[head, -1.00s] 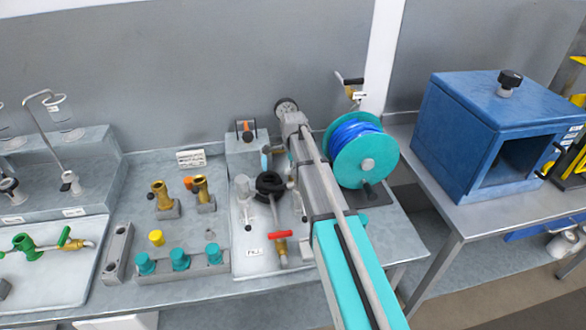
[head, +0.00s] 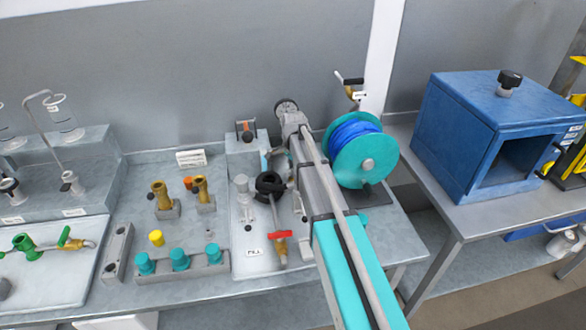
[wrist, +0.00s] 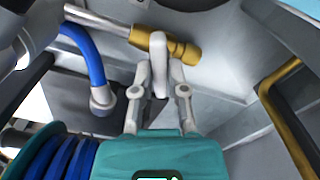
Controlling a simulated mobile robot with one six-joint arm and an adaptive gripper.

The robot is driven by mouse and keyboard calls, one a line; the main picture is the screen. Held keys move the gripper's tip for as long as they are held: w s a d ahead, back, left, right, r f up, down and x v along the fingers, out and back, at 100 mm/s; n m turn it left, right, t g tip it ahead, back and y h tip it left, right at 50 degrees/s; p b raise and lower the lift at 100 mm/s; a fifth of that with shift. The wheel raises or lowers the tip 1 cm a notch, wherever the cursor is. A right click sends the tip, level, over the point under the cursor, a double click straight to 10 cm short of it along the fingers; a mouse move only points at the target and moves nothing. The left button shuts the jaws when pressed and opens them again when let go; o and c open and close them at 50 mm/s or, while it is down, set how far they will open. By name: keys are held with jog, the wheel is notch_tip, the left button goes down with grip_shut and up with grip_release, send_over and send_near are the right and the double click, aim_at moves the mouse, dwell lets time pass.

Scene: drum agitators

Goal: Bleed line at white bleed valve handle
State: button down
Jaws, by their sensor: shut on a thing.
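In the wrist view the white bleed valve handle (wrist: 159,62) stands upright between the fingers of my gripper (wrist: 159,72). My gripper is shut on it, one finger on each side. The handle sits in front of a brass valve body (wrist: 184,52), on a grey pipe (wrist: 95,18) that enters from the upper left. In the head view my arm covers most of the area around the handle, and I cannot make out the handle or the fingertips there.
A teal reel (head: 365,160) with blue hose stands right of my arm; its hose (wrist: 82,50) shows left of the handle. A red-handled valve (head: 281,235) and black ring (head: 269,184) are left. A brass pipe (wrist: 290,115) is at right in the wrist view.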

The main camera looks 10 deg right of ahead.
jog(key=n, duration=0.5)
jog(key=shift+n, duration=2.5)
jog(key=c, duration=0.7)
grip_release()
jog(key=shift+o, duration=0.2)
jog(key=shift+m, duration=0.5)
